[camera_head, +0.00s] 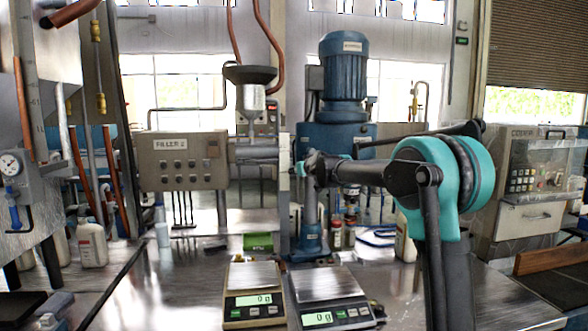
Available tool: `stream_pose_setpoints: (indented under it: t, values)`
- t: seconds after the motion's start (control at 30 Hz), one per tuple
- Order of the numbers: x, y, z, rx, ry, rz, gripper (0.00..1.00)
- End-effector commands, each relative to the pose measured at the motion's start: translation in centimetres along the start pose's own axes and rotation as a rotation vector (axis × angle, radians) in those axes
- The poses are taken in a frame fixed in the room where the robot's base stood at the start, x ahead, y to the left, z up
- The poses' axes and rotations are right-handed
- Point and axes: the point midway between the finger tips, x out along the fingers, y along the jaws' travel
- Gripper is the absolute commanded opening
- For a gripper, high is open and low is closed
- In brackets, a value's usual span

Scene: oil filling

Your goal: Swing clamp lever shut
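My arm rises at the right, and its dark forearm runs left from a large teal joint. Its far end, where my gripper (311,168) seems to be, is small and dark against the blue mixer stand (310,240). I cannot make out its fingers or whether they are open, and I see nothing clearly held. The clamp lever cannot be told apart from the dark parts around the mixer and filler. I cannot tell whether my gripper touches anything there.
A blue motor (343,68) stands behind the arm's far end. A grey filler box (182,160) and funnel (249,75) are to its left. Two scales (252,275) (327,283) and a green box (258,242) are on the bench. A white jug (91,243) stands left; a grey machine (528,178) stands right.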

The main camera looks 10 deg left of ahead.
Motion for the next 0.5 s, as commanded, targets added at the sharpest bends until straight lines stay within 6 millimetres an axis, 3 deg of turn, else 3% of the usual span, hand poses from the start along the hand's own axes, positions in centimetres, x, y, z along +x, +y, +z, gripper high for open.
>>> stream_pose_setpoints:
  t: [0.5]
  values:
    - [0.0,1.3,0.9,-0.16,-0.032,0.045,0.17]
